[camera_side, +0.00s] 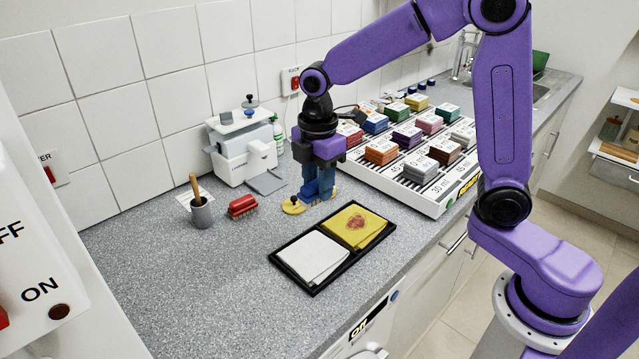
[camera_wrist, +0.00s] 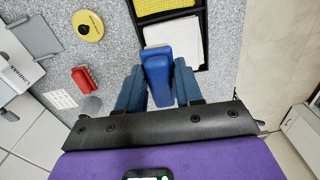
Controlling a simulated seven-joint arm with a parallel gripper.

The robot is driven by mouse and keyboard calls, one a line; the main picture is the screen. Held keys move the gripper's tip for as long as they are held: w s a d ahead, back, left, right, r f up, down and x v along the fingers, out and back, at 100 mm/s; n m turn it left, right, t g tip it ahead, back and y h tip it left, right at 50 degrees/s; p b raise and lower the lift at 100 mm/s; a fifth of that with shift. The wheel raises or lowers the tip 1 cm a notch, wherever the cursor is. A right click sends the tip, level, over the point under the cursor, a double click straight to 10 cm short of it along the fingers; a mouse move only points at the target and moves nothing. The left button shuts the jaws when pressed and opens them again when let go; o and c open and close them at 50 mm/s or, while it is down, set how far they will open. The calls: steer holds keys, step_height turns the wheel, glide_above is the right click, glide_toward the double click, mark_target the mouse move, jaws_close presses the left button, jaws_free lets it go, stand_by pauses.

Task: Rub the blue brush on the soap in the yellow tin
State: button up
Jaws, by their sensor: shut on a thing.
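My gripper (camera_side: 318,190) points down over the counter and is shut on a blue brush (camera_wrist: 157,76). The brush sits between my two blue fingers in the wrist view. In the side view the fingers largely hide it, with pale bristles just showing low down. I cannot tell whether it touches the counter. A flat round yellow tin (camera_side: 293,206) with a small dark knob on top stands just left of my gripper. It also shows at the upper left of the wrist view (camera_wrist: 87,27). No soap surface is visible in it.
A red brush (camera_side: 242,206) and a grey cup (camera_side: 201,213) with a wooden-handled tool stand to the left. A black tray (camera_side: 313,290) holds white and yellow cloths in front. A white rack (camera_side: 440,202) of coloured blocks stands right. A white machine (camera_side: 243,155) stands behind.

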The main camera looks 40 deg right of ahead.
steer(key=w+d+f+m, duration=0.4)
steer(key=w+d+m, duration=0.4)
steer(key=w+d, duration=0.55)
steer(key=shift+s+d+f, duration=0.2)
steer(key=shift+s+f, duration=0.1)
steer(key=shift+f, duration=0.6)
steer(key=shift+s+d+f, duration=0.25)
steer(key=shift+s+f, duration=0.1)
steer(key=shift+f, duration=0.6)
steer(key=shift+s+d+f, duration=0.2)
steer(key=shift+s+f, duration=0.1)
steer(key=shift+f, duration=0.6)
steer(key=shift+f, duration=0.6)
step_height(320, 180, up, 7)
stand_by(0.6)
stand_by(0.5)
